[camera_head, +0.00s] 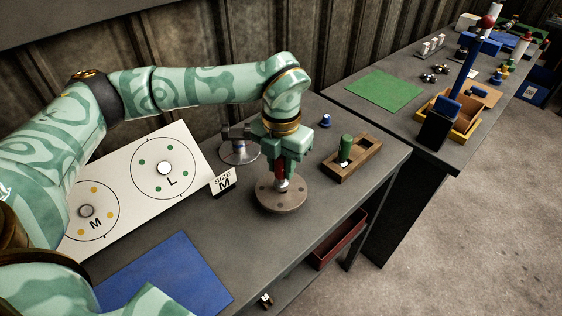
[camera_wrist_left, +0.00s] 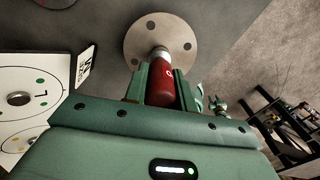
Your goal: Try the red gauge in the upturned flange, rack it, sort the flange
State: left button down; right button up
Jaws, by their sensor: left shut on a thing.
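My left gripper (camera_head: 281,173) is shut on the red gauge (camera_head: 279,170), which is upright above the middle of the round flange (camera_head: 281,197). In the left wrist view the red gauge (camera_wrist_left: 160,84) sits between the green fingers, and its pale metal end meets the centre of the flange (camera_wrist_left: 136,44). How deep the end sits in the bore is hidden. The flange lies flat on the grey bench with holes around its rim. A wooden rack (camera_head: 352,158) to its right holds a green gauge (camera_head: 346,148). My right gripper is not in view.
A white board (camera_head: 135,190) with circles marked L and M lies left, beside a "SIZE M" sign (camera_head: 223,184). A blue mat (camera_head: 165,272) is in front. A round metal stand (camera_head: 239,152) and a blue piece (camera_head: 326,120) are behind. A red tray (camera_head: 340,240) sits below the bench edge.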

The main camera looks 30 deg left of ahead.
pick_arm(q)
jog(key=shift+p, duration=0.55)
dwell(0.9)
jog(key=shift+f, duration=0.4)
dwell(1.5)
jog(key=shift+r+p, duration=2.55)
jog(key=shift+r, duration=0.5)
jog(key=shift+f, duration=0.15)
jog(key=shift+f+b, duration=1.35)
jog(key=shift+f, duration=1.15)
jog(key=shift+p, duration=0.75)
